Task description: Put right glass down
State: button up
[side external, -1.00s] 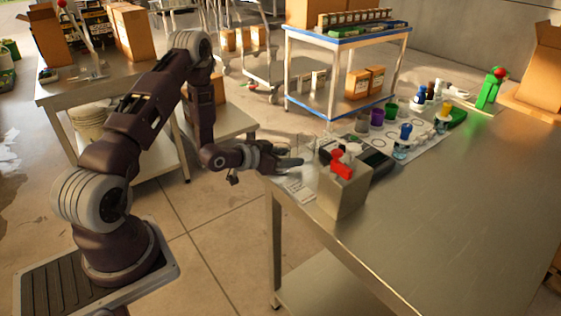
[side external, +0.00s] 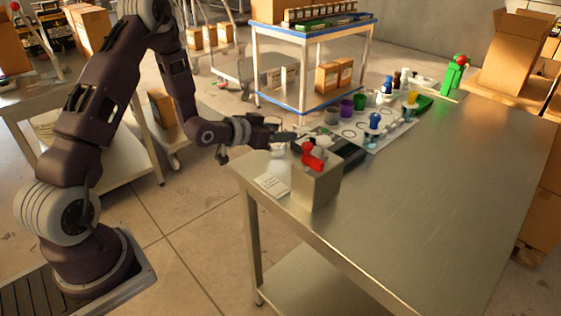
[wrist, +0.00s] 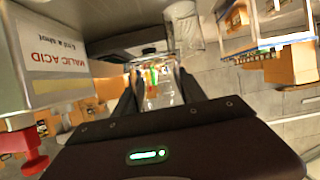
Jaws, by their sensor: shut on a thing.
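My gripper (wrist: 158,75) is shut on a clear glass (wrist: 162,94), which shows between its two dark fingers in the wrist view. A second clear glass (wrist: 185,32) stands just beyond and beside the held one. In the side view my gripper (side external: 290,137) is at the near left end of the steel table, behind a metal dispenser box with a red tap (side external: 314,183). The box and the fingers partly hide the held glass there. I cannot tell whether its base touches anything.
The box shows a "MALIC ACID" label (wrist: 55,60) close at the left of the wrist view. A dark flat device (wrist: 128,45) lies near the glasses. Several cups and bottles stand on a white mat (side external: 352,137). The table's right half (side external: 440,190) is clear.

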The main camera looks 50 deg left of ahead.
jog(key=d, duration=0.1)
jog(key=w+d+f, duration=0.1)
jog(key=d, duration=0.1)
jog(key=w+d+f, duration=0.1)
jog(key=d, duration=0.1)
jog(key=shift+f, duration=0.2)
jog(key=shift+w+d+f, duration=0.1)
jog(key=shift+d+f, duration=0.1)
jog(key=shift+f, duration=1.15)
jog(key=shift+w+d+f, duration=0.1)
jog(key=shift+d+f, duration=0.05)
jog(key=shift+f, duration=1.15)
jog(key=shift+f, duration=0.2)
jog(key=o, duration=1.5)
jog(key=shift+r, duration=0.1)
jog(key=v, duration=0.7)
jog(key=shift+s+r, duration=0.25)
